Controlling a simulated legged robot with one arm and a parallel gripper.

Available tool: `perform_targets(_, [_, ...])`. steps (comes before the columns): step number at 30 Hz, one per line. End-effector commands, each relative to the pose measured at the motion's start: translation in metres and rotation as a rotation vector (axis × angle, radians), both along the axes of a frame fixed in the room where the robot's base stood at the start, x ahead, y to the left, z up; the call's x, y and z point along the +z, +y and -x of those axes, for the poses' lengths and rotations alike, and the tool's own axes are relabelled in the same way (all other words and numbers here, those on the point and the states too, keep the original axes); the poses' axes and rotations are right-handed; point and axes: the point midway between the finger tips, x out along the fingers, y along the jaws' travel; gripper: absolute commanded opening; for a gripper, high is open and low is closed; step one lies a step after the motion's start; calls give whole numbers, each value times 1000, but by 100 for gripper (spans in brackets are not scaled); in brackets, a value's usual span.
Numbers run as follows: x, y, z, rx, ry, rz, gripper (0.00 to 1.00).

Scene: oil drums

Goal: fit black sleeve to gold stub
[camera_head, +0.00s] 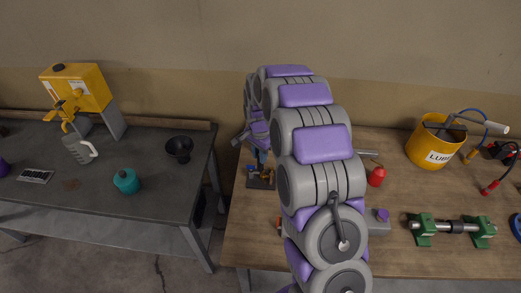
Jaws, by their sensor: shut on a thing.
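My arm reaches forward over the wooden bench and covers much of its middle. My gripper (262,157) is small and partly hidden at the far left of the bench, pointing down over a small dark fixture (260,184). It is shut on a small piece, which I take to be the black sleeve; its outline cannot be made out. Small gold-coloured parts (266,174) show on the fixture just below the fingers, the gold stub probably among them. Whether the sleeve touches the stub or sits around it cannot be told.
The wooden bench (400,262) holds a red container (376,176), a yellow LUBE bucket (424,148) and a shaft on green stands (450,227). A dark table (130,205) at left carries a yellow machine (85,88), a jug (77,150), a black funnel (179,146) and a teal bottle (126,181).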

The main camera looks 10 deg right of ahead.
Motion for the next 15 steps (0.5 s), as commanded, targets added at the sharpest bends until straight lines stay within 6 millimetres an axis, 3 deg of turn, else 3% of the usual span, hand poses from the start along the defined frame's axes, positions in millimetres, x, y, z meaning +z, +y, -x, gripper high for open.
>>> perform_targets(15, [-10, 0, 0, -1, -1, 0, 0])
